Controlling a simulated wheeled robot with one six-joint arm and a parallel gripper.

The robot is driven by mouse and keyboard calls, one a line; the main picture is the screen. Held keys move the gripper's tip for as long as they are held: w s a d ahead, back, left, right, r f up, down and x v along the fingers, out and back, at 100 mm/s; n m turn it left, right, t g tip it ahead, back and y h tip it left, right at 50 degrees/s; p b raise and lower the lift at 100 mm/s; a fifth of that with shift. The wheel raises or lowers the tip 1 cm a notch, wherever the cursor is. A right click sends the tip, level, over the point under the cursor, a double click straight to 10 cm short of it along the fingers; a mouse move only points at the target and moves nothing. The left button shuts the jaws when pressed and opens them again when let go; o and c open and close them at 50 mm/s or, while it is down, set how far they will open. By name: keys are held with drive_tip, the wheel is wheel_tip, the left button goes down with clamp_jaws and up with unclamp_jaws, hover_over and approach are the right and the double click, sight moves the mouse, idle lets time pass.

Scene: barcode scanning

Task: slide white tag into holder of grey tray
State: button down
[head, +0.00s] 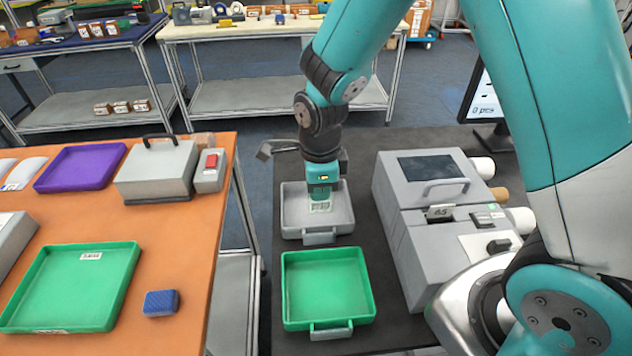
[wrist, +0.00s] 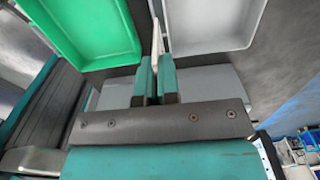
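The grey tray (head: 290,218) lies on the dark table behind the green tray. A small grey holder (head: 319,238) sticks out from its front edge. My gripper (head: 320,205) points down over the grey tray, behind the holder. In the wrist view the teal fingers of my gripper (wrist: 154,75) are close together on the thin white tag (wrist: 156,38), which is seen nearly edge-on. The tag stands out past the fingertips, between the green tray and the grey tray (wrist: 210,45). It is apart from the holder in the head view; its lower edge is hard to make out.
The green tray (head: 326,282) with its own front holder (head: 331,331) lies in front of the grey tray. A grey label printer (head: 417,215) with a tag in its slot stands to the right. An orange table (head: 180,240) with trays and a blue block is at left.

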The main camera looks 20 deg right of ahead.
drive_tip(key=shift+f+b, duration=2.8)
drive_tip(key=shift+f, duration=0.95)
drive_tip(key=c, duration=1.3)
unclamp_jaws()
drive_tip(key=shift+o, duration=0.2)
wheel_tip(320, 180, up, 17)
drive_tip(key=shift+r+b, duration=0.2)
drive_tip(key=shift+b, duration=0.4)
drive_tip(key=shift+s+d, duration=0.1)
drive_tip(key=shift+s, duration=0.1)
